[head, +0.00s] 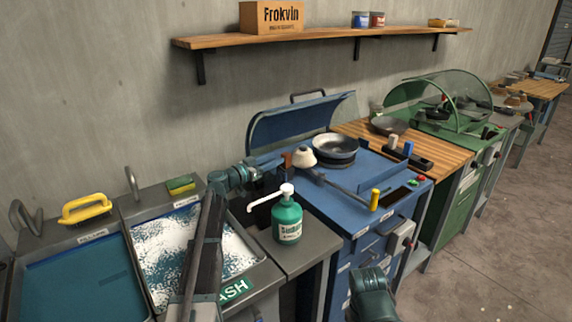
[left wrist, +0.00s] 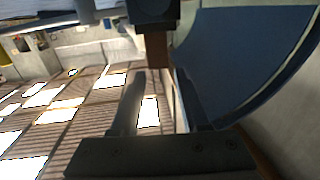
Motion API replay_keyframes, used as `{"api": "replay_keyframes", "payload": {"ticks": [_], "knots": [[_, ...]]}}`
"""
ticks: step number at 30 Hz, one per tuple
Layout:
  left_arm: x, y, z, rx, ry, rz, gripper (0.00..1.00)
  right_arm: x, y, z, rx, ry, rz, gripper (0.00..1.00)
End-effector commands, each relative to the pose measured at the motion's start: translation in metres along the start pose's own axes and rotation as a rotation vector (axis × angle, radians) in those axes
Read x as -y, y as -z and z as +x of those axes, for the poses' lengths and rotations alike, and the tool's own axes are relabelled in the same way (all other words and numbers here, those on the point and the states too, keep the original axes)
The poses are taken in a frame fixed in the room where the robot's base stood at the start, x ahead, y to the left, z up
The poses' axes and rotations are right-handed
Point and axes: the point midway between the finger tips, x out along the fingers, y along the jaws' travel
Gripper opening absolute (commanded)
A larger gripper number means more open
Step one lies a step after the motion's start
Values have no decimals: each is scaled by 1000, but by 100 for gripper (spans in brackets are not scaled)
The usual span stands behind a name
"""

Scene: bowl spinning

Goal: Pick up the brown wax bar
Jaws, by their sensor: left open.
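The brown wax bar (head: 287,160) is a small brown block at the left end of the blue machine, beside a cream, rounded knob. In the left wrist view a brown block (left wrist: 157,50), which looks like the same bar, shows ahead between the fingers, below a dark part. My left gripper (head: 272,170) is close to the bar, reaching in from the left. In the left wrist view its two fingers (left wrist: 158,100) are apart with nothing between their tips. My right gripper is not seen; only a teal part of my right arm shows at the bottom.
The blue machine (head: 350,185) has a raised curved hood (head: 290,120) behind and a round pan (head: 335,147) on top. A green pump bottle (head: 287,220) stands close in front of my left gripper. Sinks (head: 75,240) lie left; a wall shelf (head: 330,38) hangs above.

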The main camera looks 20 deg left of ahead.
Motion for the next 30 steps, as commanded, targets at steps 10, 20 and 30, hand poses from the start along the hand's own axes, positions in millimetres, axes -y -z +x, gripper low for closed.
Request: {"api": "replay_keyframes", "payload": {"ticks": [10, 20, 30], "knots": [[-1, 0, 12, 0, -1, 0, 45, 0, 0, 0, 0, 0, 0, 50], [-1, 1, 50, 0, -2, 0, 45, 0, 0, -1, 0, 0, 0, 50], [-2, 1, 63, 0, -1, 0, 45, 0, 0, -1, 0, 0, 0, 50]]}}
